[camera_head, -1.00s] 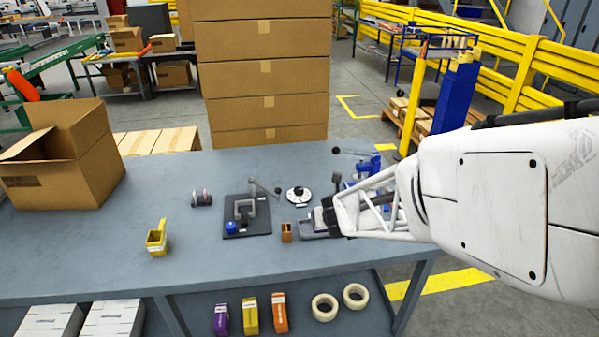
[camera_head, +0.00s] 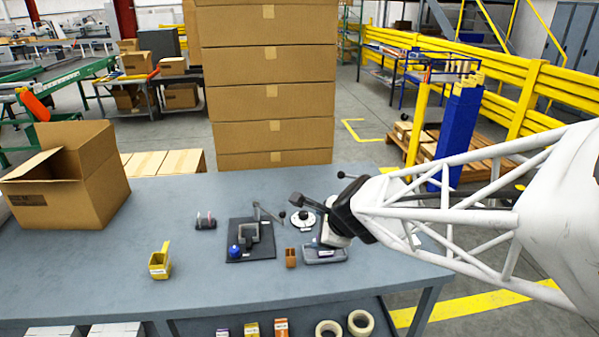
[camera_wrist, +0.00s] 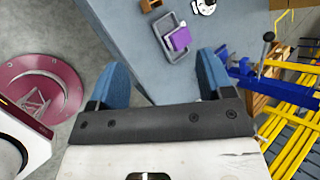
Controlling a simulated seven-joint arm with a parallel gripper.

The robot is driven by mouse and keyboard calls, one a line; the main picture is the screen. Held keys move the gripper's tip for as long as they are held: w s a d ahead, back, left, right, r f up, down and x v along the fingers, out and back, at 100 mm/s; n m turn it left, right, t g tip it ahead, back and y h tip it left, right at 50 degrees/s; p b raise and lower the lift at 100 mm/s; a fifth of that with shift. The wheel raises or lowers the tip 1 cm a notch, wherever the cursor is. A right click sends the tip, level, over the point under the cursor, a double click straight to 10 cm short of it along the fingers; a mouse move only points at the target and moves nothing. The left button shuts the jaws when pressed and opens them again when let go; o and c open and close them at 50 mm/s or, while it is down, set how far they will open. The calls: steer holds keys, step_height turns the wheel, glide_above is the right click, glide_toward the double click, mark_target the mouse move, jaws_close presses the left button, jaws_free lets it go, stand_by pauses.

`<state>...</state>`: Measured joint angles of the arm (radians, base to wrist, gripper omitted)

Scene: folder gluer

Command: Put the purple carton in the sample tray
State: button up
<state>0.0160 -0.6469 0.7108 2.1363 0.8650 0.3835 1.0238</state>
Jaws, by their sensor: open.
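My gripper (camera_wrist: 165,62) is open, with its two blue fingers apart and nothing between them. The grey sample tray (camera_head: 325,257) is on the right part of the bench; it also shows beyond my fingers in the wrist view (camera_wrist: 167,24). A purple carton (camera_wrist: 180,38) is at the tray in the wrist view, overlapping its inside and one side wall. I cannot tell whether it lies flat on the tray floor. In the head view my wrist end is above and behind the tray and hides the carton.
A small brown holder (camera_head: 291,258) stands left of the tray, and a dark fixture (camera_head: 250,240) with a lever is further left. A white round device (camera_head: 303,220) is behind. A yellow holder (camera_head: 160,262) and an open cardboard box (camera_head: 70,178) are at left.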

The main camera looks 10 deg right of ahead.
steer(key=s+d+r+n+g+h, duration=0.1)
steer(key=s+d+r+n+g, duration=0.1)
steer(key=s+n, duration=0.8)
steer(key=s+d+r+n+g+h, duration=0.2)
steer(key=s+r+n, duration=0.3)
steer(key=s+n, duration=0.5)
steer(key=shift+s+d+g+h, duration=0.3)
steer(key=shift+s+g, duration=0.2)
steer(key=shift+s, duration=0.15)
